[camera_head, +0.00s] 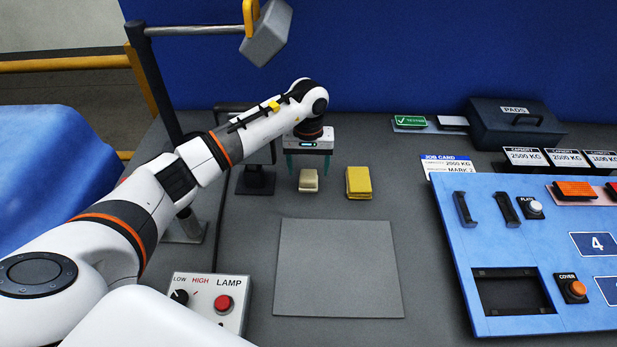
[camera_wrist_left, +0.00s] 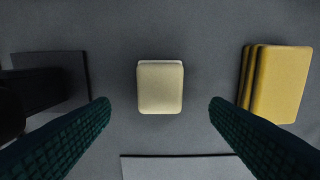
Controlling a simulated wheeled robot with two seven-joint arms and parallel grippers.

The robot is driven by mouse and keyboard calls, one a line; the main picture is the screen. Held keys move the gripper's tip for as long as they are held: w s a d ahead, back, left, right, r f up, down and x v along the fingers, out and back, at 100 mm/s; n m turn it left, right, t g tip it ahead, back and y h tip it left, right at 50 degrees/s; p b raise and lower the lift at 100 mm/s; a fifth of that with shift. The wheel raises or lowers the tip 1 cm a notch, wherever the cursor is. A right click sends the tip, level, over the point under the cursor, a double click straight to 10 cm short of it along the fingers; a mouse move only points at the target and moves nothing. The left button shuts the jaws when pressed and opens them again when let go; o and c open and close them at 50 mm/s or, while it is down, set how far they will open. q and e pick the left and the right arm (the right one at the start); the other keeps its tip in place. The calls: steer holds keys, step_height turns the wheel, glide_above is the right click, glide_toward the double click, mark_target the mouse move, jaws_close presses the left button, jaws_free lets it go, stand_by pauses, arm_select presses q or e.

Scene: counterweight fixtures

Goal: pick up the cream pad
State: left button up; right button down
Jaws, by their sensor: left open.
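The cream pad (camera_head: 308,180) is a small block lying on the grey table, left of the yellow pads. In the left wrist view the cream pad (camera_wrist_left: 160,87) lies between and ahead of my fingers, with a clear gap on both sides. My left gripper (camera_head: 308,168) is open and empty, right above the cream pad, fingers pointing down. Its dark green fingers also show in the left wrist view (camera_wrist_left: 160,108). My right gripper is not in view.
Yellow pads (camera_head: 358,182) lie close to the right of the cream pad. A grey plate (camera_head: 338,268) lies in front. A lamp control box (camera_head: 209,303) stands at front left, a dark stand (camera_head: 256,180) just left of the gripper, and a blue panel (camera_head: 540,260) at right.

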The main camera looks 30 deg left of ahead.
mark_target(308, 178)
arm_select(q)
steer(key=shift+f+p, duration=0.6)
steer(key=shift+f, duration=1.85)
steer(key=c, duration=1.1)
